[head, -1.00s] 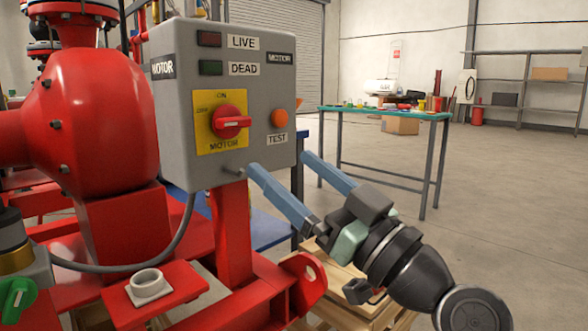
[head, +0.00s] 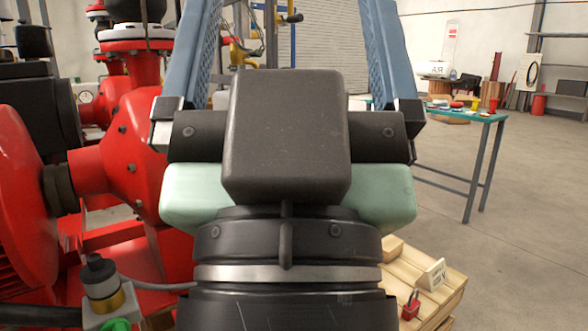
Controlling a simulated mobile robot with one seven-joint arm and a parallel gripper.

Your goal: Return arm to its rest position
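My gripper (head: 292,35) fills the middle of the head view, close to the camera. Its two blue fingers point up and stand wide apart, with nothing seen between them. The fingertips reach the top edge, so their ends may be cut off. The black and pale green gripper body covers the centre of the view. The grey motor control box cannot be seen; my gripper and wrist block the middle of the scene.
Red pump parts (head: 125,140) stand close on the left. A brass-and-black fitting (head: 105,285) sits low left. A wooden crate (head: 440,300) bearing a red padlock (head: 410,306) and a white tag (head: 433,274) is lower right. A green-topped table (head: 470,114) stands beyond, with open floor around it.

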